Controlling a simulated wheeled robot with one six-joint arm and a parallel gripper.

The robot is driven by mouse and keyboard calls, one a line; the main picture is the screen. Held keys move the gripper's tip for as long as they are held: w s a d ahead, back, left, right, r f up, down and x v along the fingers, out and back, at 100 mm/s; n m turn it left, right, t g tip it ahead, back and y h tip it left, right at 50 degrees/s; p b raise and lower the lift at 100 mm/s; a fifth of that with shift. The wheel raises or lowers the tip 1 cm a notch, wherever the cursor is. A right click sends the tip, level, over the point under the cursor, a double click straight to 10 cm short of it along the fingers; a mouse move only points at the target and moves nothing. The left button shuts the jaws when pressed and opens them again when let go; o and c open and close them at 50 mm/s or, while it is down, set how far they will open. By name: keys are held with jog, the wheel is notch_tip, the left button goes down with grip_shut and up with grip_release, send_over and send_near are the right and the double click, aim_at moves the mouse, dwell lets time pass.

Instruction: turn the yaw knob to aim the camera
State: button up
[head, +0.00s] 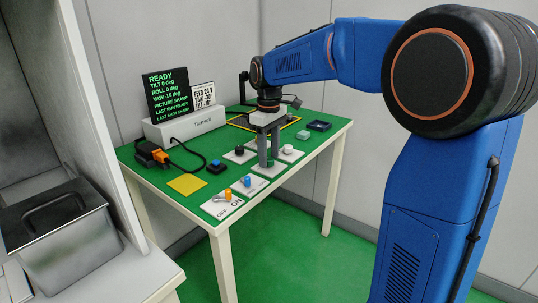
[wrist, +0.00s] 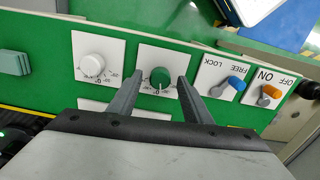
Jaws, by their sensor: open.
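My gripper (head: 268,160) points down over the front of the table, with its two fingers apart. In the wrist view the open fingers (wrist: 160,84) stand on either side of a green knob (wrist: 160,78) on a white plate with a printed scale. I cannot tell whether they touch it. No yaw label is legible on the plates. A white knob (wrist: 92,66) is beside it and also shows in the head view (head: 288,149). A black knob (head: 240,149) is to the left. The display (head: 168,92) reads READY, tilt 0, roll 0, yaw about -15, picture sharp.
A blue FREE/LOCK lever (wrist: 235,83) and an orange ON/OFF switch (wrist: 271,91) are near the green knob. A small card (head: 203,96) stands by the display; its numbers are hard to read. A yellow square (head: 187,184) and an orange-black device (head: 151,153) lie left.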

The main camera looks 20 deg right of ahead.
jog(key=shift+f, duration=0.15)
jog(key=shift+c, duration=0.4)
jog(key=c, duration=1)
